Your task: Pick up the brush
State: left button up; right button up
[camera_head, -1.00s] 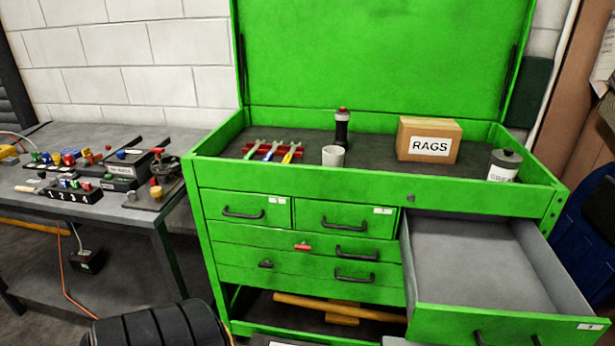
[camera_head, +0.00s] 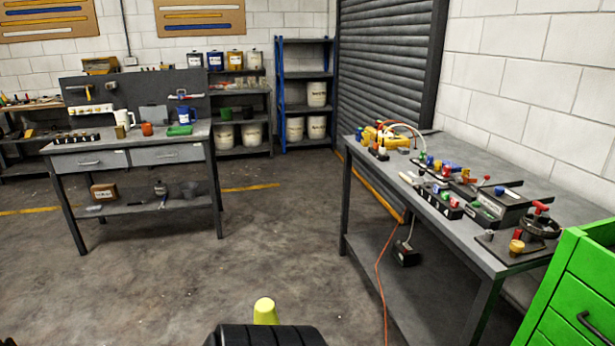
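I cannot make out a brush for certain in this view. The left workbench (camera_head: 68,150) holds small items, among them an orange-red cup (camera_head: 147,129), a blue jug (camera_head: 185,115) and a green item (camera_head: 179,130). The right bench (camera_head: 450,235) carries valves, coloured fittings and a black numbered block (camera_head: 437,201). Neither of my grippers is in view.
A green cabinet (camera_head: 575,300) cuts in at the lower right. Shelves with white buckets (camera_head: 317,94) stand at the back. An orange cord (camera_head: 380,285) hangs to the floor by the right bench. A yellow-green object (camera_head: 265,311) shows at bottom centre. The floor between the benches is clear.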

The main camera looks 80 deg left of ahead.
aim_at(413, 184)
jog(key=u, duration=2.25)
jog(key=j+u, duration=0.35)
jog(key=i+j+u, duration=0.15)
jog(key=j+u, duration=0.2)
jog(key=j, duration=0.2)
jog(key=i+j+u, duration=0.15)
jog(key=j+u, duration=0.2)
jog(key=i+j+u, duration=0.1)
jog(key=i+j, duration=0.4)
jog(key=i+j+u, duration=0.15)
jog(key=i+j, duration=0.35)
jog(key=i+l+z, duration=0.1)
jog(key=i+z, duration=0.25)
jog(key=i, duration=0.6)
jog(key=i+j+z, duration=0.3)
jog(key=i, duration=0.7)
jog(key=i+l+z, duration=0.25)
jog(key=i+z, duration=0.25)
jog(key=i+l+z, duration=0.1)
jog(key=i+z, duration=0.35)
jog(key=i+j+z, duration=0.1)
jog(key=i+z, duration=0.4)
jog(key=i+j+z, duration=0.25)
jog(key=i+z, duration=0.25)
jog(key=k, duration=0.05)
